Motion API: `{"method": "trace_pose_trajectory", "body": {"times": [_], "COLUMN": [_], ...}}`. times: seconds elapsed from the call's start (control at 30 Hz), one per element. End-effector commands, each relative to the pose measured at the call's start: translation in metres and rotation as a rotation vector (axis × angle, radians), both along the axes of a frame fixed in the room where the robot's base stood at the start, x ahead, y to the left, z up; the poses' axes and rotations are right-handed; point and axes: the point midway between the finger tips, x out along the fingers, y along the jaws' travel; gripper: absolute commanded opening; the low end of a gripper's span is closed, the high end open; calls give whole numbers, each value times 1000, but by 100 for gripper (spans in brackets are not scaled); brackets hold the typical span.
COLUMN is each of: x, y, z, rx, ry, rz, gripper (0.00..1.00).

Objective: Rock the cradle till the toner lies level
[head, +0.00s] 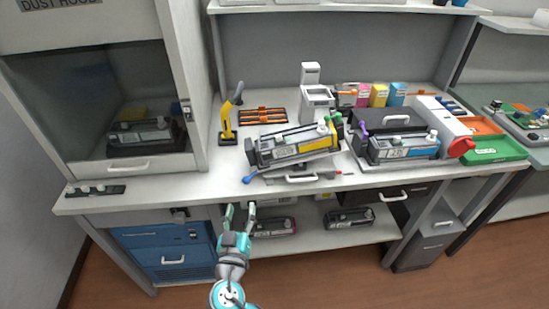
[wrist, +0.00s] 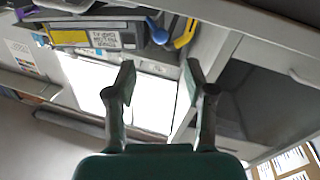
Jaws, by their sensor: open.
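A grey and black toner cartridge with a yellow label (head: 312,144) lies tilted on the bench, its right end higher than its left. The cradle (head: 325,171) under it is mostly hidden by it. A blue-tipped lever (head: 250,178) sticks out at the lower left. My gripper (head: 241,209) is open and empty, in front of the bench edge, below and left of the lever. In the wrist view the cartridge (wrist: 95,37) and blue lever (wrist: 157,31) lie beyond my open fingers (wrist: 159,75). The toner's level inside is too small to tell.
A yellow upright tool (head: 227,122) stands left of the cartridge. Another cartridge (head: 400,148) sits to the right, near a green tray (head: 497,149). A dust hood (head: 90,100) stands at the left. More cartridges lie on the shelf below (head: 310,237).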

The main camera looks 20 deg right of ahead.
Motion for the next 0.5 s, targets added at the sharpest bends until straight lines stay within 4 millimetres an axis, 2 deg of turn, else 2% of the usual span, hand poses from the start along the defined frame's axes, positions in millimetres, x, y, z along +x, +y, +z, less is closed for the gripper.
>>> {"method": "trace_pose_trajectory", "body": {"times": [0.17, 0.37, 0.5], "x": [8, 25, 47], "y": [-4, -14, -26], "z": [5, 5, 5], "rx": [192, 210, 210], "ry": [-63, -69, -69], "rz": [-2, -5, -5], "gripper": [54, 54, 54]}}
